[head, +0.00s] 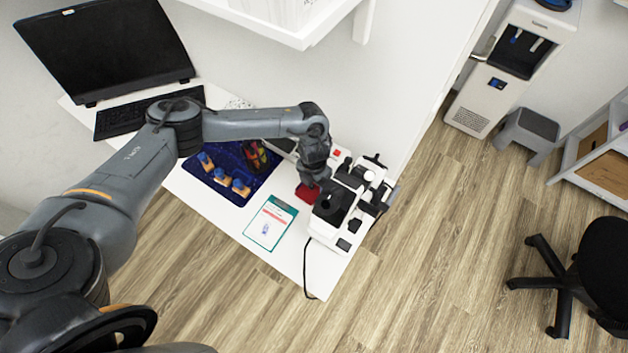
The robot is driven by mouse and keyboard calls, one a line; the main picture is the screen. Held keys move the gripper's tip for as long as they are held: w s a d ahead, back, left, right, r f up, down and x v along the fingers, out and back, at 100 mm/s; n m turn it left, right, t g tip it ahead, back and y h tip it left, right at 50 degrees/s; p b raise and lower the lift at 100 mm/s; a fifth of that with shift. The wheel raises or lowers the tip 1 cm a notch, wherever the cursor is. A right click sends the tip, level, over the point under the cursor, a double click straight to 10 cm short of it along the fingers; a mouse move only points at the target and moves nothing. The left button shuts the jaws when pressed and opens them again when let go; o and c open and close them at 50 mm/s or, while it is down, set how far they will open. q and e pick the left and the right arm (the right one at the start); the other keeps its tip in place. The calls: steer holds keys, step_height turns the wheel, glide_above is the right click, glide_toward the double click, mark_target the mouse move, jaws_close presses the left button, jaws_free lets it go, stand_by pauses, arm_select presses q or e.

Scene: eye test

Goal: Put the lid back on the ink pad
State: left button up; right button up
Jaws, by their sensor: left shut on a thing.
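My left gripper (313,182) reaches down over the right part of the white desk, beside the microscope. It is shut, with what looks like the ink pad's lid at its fingertips, mostly hidden by the gripper. A small flat red piece (306,195) shows right under and beside the fingertips. I cannot tell how much of this red is the ink pad and how much is the lid, or whether the two touch. My right gripper is not in view.
A white and black microscope (345,200) stands close right of the gripper. A teal-edged card (270,222) lies in front. A dark blue mat (222,160) with several wooden-and-blue stamps is to the left.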

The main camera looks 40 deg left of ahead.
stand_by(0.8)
arm_select(q)
steer(key=o, duration=1.1)
steer(key=shift+r+p, duration=1.05)
steer(key=shift+r, duration=0.05)
steer(key=shift+r+p, duration=2)
steer(key=shift+r, duration=0.35)
